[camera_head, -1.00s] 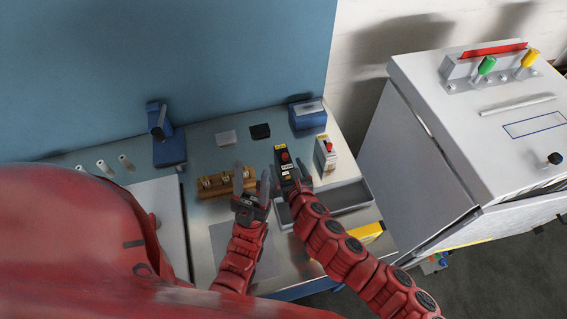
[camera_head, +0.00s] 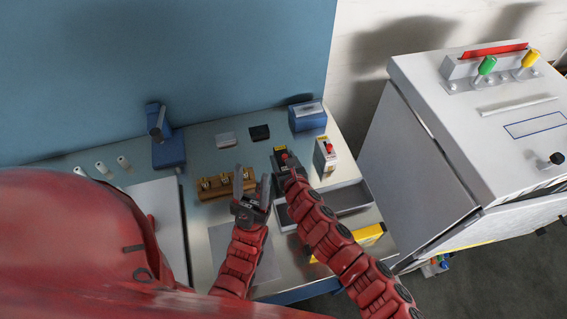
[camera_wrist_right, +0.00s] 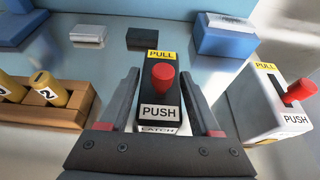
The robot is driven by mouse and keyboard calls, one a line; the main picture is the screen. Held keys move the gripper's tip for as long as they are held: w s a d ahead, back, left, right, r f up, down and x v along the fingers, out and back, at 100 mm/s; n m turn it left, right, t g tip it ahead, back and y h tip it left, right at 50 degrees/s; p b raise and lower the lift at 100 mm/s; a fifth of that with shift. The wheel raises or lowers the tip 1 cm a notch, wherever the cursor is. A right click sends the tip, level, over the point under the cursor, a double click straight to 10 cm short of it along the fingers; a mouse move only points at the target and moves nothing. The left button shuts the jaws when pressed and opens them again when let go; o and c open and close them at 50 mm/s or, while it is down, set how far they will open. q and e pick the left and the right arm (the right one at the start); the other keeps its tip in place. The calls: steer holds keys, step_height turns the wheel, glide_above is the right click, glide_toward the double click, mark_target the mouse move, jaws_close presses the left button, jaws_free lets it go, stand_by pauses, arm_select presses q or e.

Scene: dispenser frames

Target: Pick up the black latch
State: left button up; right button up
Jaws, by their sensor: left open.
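The black latch (camera_wrist_right: 158,92) is a dark upright block with a red knob, a yellow PULL label and white PUSH and LATCH labels. In the head view the latch (camera_head: 280,151) stands on the bench, partly hidden by my right gripper (camera_head: 288,172). In the right wrist view my right gripper (camera_wrist_right: 159,74) is open, with one finger on each side of the latch. Narrow gaps show beside it, and contact cannot be made out. My left gripper (camera_head: 252,178) is open and empty to the left of the latch, above the bench.
A white PULL/PUSH box (camera_wrist_right: 265,105) with a red knob stands close right of the latch. A wooden rack (camera_wrist_right: 60,108) with yellow cylinders is to the left. Behind are a small black block (camera_wrist_right: 142,38) and a blue box (camera_wrist_right: 226,37). A grey tray (camera_head: 350,197) lies in front.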

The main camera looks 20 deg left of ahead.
jaws_close()
